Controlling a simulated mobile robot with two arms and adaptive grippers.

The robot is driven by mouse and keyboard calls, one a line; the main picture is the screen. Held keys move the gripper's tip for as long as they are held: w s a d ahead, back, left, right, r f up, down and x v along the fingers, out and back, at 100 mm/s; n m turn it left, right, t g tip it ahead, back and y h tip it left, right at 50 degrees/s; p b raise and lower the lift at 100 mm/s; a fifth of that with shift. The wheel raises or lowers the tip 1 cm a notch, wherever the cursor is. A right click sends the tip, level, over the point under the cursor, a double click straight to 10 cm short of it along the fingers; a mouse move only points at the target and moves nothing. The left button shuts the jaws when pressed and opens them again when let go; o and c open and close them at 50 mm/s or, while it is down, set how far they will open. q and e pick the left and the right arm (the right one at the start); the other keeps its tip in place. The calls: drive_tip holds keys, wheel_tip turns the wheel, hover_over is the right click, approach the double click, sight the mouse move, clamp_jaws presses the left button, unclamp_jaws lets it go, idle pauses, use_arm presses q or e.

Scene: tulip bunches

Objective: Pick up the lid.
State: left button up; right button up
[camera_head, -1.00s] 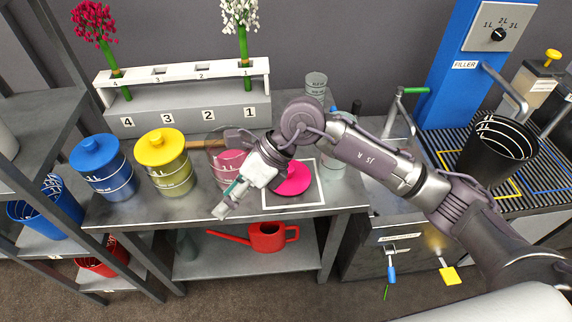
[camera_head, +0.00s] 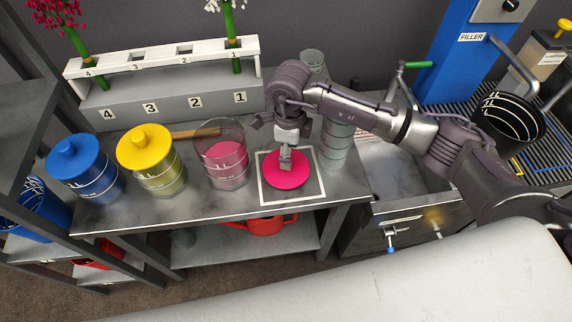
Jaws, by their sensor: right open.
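The pink round lid (camera_head: 287,178) lies flat inside a white square outline on the metal table (camera_head: 190,206). My right gripper (camera_head: 286,162) points down right over the lid's middle. It is open, and its fingers cover the lid's centre, so any knob there is hidden. I cannot tell whether the fingers touch the lid. My left gripper does not show.
Left of the lid stands an open clear canister (camera_head: 223,160) with pink contents. Further left are a yellow-lidded canister (camera_head: 152,165) and a blue-lidded one (camera_head: 86,172). Clear containers (camera_head: 335,145) stand close on the right. A numbered flower rack (camera_head: 165,105) is behind.

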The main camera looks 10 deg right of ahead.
drive_tip(key=shift+a+f+p, duration=0.15)
drive_tip(key=shift+f+p, duration=0.3)
drive_tip(key=shift+f, duration=0.5)
drive_tip(key=shift+w+f, duration=0.2)
drive_tip(key=shift+f, duration=1.35)
drive_tip(key=shift+c, duration=0.2)
drive_tip(key=c, duration=1.1)
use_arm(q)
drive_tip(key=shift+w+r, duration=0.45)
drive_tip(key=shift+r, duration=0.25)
use_arm(e)
clamp_jaws()
